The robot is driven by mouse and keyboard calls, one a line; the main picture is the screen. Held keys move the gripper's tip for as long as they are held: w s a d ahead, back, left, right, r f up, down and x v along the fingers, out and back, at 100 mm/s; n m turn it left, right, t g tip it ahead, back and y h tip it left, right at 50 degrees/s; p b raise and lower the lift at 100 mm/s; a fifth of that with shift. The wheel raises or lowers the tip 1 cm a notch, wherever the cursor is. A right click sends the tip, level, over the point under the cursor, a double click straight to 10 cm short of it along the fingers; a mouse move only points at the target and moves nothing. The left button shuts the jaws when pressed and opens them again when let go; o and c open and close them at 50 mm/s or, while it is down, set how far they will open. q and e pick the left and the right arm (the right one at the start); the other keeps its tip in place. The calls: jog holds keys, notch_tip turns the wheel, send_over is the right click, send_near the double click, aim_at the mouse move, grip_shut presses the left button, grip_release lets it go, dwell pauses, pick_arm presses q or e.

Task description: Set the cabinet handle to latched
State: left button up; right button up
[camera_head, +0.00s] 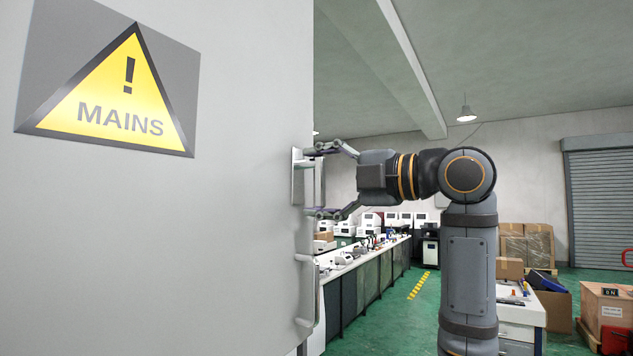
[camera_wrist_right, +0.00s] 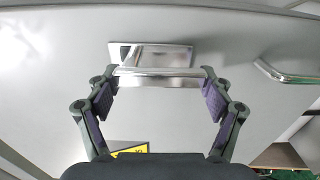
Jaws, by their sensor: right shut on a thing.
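The cabinet door (camera_head: 130,230) is a large grey panel filling the left of the head view. Its handle (camera_head: 299,180) is near the door's right edge. In the wrist view the handle is a chrome bar (camera_wrist_right: 155,81) standing off a shiny backplate (camera_wrist_right: 150,54). The bar lies crosswise in that view, roughly parallel to the plate. My right gripper (camera_head: 311,182) comes from the right, one finger above and one below the handle. In the wrist view the gripper (camera_wrist_right: 162,78) is shut on the bar, its fingertips at the bar's two ends. My left gripper is not in view.
A fixed pull bar (camera_head: 317,292) is on the door below the handle; it also shows in the wrist view (camera_wrist_right: 290,76). The door carries a yellow MAINS sign (camera_head: 110,100). Behind are a long workbench (camera_head: 365,268), crates (camera_head: 605,312) and open green floor (camera_head: 400,330).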

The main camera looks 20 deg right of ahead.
jog(key=o, duration=1.6)
jog(key=v, duration=1.2)
jog(key=shift+d, duration=0.1)
